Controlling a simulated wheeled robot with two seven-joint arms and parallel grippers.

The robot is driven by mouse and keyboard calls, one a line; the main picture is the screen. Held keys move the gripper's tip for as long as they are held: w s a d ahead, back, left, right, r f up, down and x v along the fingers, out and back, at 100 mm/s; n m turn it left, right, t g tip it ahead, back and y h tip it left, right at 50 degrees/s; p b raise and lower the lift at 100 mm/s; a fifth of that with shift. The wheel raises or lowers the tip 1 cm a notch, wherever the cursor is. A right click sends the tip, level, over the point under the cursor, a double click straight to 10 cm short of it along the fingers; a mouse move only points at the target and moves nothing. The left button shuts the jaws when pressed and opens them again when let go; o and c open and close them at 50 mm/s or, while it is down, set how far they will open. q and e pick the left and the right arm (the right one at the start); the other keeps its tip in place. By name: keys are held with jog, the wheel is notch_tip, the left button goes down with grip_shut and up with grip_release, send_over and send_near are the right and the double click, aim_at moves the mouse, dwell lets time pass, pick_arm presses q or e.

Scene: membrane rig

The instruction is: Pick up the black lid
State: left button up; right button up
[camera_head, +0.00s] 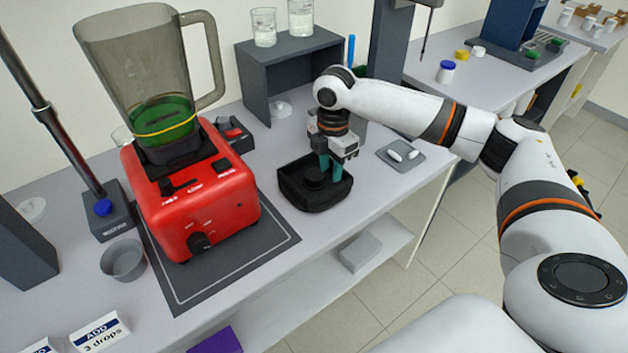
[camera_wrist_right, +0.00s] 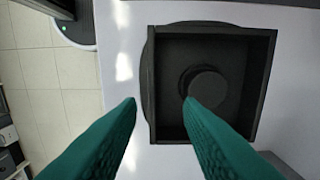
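The black lid (camera_head: 314,172) is a dark round piece with a raised knob, lying inside a black open tray (camera_head: 318,203). In the right wrist view the lid (camera_wrist_right: 208,86) sits near the middle of the tray (camera_wrist_right: 272,70). My right gripper (camera_head: 331,172) points down over the right part of the tray. Its green fingers (camera_wrist_right: 162,100) are apart with nothing between them. In the wrist view one fingertip overlaps the lid's lower left edge and the other lies left of the tray wall. I cannot tell the fingers' height above the lid. My left gripper is not in view.
A red blender (camera_head: 200,205) with a tinted jug stands on a dark mat left of the tray. A dark shelf (camera_head: 290,62) with beakers stands behind. A small grey plate (camera_head: 400,155) with white pieces lies to the right, near the bench edge.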

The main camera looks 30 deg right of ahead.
aim_at(331, 189)
jog(key=shift+s+f+p, duration=0.2)
jog(key=shift+f+p, duration=0.05)
jog(key=shift+f, duration=0.25)
jog(key=shift+s+f+p, duration=0.2)
jog(key=shift+f, duration=0.25)
notch_tip(331, 189, down, 2)
jog(key=shift+s+f, duration=0.15)
jog(key=shift+f, duration=0.05)
jog(key=shift+a+f, duration=0.1)
jog(key=shift+f, duration=0.15)
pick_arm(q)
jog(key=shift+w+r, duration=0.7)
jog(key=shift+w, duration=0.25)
pick_arm(e)
jog(key=shift+f, duration=0.1)
pick_arm(q)
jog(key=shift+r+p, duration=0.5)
jog(key=shift+p, duration=0.15)
pick_arm(e)
jog(key=shift+f, duration=0.25)
grip_shut()
